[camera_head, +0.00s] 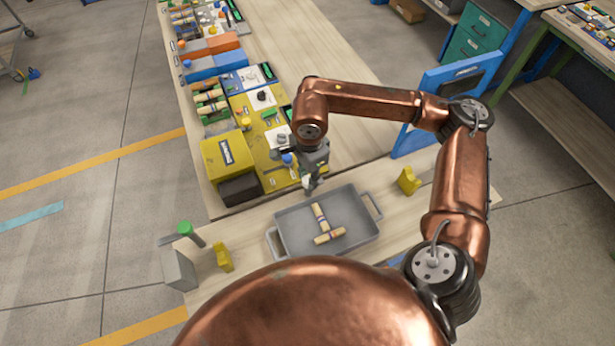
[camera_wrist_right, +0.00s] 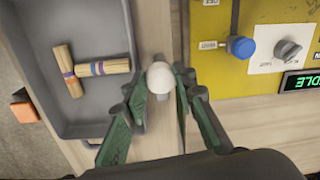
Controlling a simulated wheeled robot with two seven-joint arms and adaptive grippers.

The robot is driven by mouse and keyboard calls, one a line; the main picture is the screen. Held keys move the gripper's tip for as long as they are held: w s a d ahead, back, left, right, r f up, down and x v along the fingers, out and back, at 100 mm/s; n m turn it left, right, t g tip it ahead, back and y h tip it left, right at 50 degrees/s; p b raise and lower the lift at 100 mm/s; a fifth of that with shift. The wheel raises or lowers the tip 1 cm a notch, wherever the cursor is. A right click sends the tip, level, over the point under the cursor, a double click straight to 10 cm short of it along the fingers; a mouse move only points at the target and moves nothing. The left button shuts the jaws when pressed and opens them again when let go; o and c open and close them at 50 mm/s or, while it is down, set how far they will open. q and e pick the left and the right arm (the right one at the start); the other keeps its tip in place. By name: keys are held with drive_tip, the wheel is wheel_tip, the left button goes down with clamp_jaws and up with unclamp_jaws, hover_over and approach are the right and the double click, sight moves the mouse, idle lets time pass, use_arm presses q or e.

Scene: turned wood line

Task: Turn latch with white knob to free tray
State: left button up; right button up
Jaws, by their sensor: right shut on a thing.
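The grey tray (camera_head: 287,240) lies on the near wooden bench, with two striped turned wood pieces (camera_head: 322,217) in it. My right gripper (camera_head: 312,187) is beside the tray's far edge, reaching down from above. In the right wrist view, the green fingers of this gripper (camera_wrist_right: 163,92) are on both sides of the white knob (camera_wrist_right: 160,75) and shut on it. The knob is beside the tray's wall (camera_wrist_right: 132,60). The latch body below the knob is hidden. My left gripper is not in view.
A yellow machine panel (camera_head: 262,120) with a blue knob (camera_wrist_right: 241,47) stands just beyond the right gripper. Yellow blocks (camera_head: 409,181) stand at both sides of the tray.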

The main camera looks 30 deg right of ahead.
drive_tip(key=o, duration=1.2)
drive_tip(key=shift+c, duration=0.2)
wheel_tip(320, 180, up, 12)
drive_tip(key=shift+s, duration=0.15)
drive_tip(key=shift+s, duration=0.1)
